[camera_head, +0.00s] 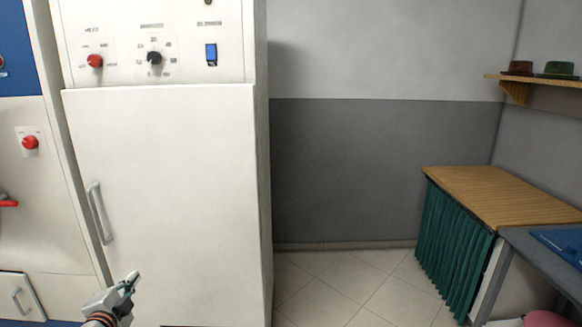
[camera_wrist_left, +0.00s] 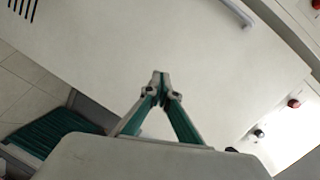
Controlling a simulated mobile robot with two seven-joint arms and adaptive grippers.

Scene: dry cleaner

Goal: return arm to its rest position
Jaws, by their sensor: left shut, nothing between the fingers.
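My left gripper (camera_head: 131,281) shows at the bottom left of the head view, in front of the lower part of a white cabinet machine (camera_head: 170,180). Its fingers are shut and hold nothing. In the left wrist view the gripper's green-sided fingers (camera_wrist_left: 160,76) meet at their tips, with the white cabinet door (camera_wrist_left: 150,40) behind them. I cannot tell the exact gap between fingertips and door. My right gripper is in neither view.
The cabinet has a grey handle (camera_head: 99,212), a red knob (camera_head: 95,61), a black knob (camera_head: 154,57) and a blue switch (camera_head: 211,54). A wooden-topped table (camera_head: 500,195) with a green curtain (camera_head: 452,240) stands right. Tiled floor (camera_head: 340,285) between is clear.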

